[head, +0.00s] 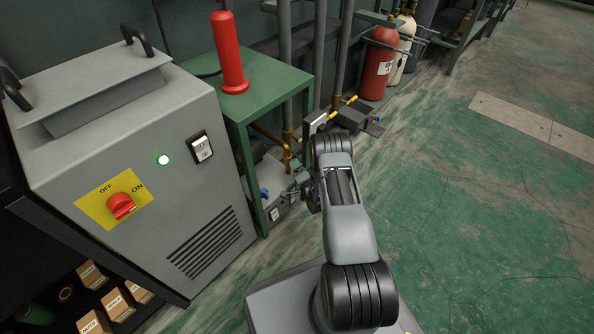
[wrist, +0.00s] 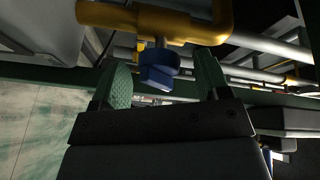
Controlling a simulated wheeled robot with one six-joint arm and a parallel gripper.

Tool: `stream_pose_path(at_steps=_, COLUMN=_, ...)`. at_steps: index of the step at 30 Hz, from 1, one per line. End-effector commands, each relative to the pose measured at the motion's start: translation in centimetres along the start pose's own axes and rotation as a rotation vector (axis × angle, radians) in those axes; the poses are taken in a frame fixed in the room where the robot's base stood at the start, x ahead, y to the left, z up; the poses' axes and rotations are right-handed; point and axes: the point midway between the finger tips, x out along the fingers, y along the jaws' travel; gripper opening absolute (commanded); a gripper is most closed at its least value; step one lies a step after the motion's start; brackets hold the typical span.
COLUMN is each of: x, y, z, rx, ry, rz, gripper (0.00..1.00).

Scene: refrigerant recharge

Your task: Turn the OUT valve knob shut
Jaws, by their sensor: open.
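A blue valve knob (wrist: 158,75) hangs on a short stem below a yellow pipe (wrist: 150,20) in the wrist view. No OUT label is readable, so I cannot confirm which valve it is. My gripper (wrist: 162,80) is open, with one green-padded finger on each side of the knob. A gap shows between the knob and each finger, though the depth is hard to judge. In the head view my arm hides most of the gripper and the knob between its fingers.
A grey cabinet (head: 190,215) with a red switch stands at the left. A green table (head: 265,85) holds a red cylinder (head: 228,55). Another blue knob (head: 264,192) shows low by the table. Pipes crowd the space behind the gripper. The floor (head: 480,200) at right is clear.

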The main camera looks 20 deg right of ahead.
Motion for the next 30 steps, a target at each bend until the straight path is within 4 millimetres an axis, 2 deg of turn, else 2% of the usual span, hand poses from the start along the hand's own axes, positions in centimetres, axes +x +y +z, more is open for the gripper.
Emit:
stream_pose_path(at_steps=8, x=0.11, y=-0.03, z=-0.01, rx=0.0, ry=0.0, rz=0.0, gripper=0.69)
stream_pose_path(at_steps=23, x=0.07, y=-0.01, z=0.01, rx=0.0, ry=0.0, rz=0.0, gripper=0.22)
stream_pose_path(at_steps=30, x=0.09, y=0.37, z=0.14, rx=-0.096, ry=0.016, rz=-0.041, gripper=0.2)
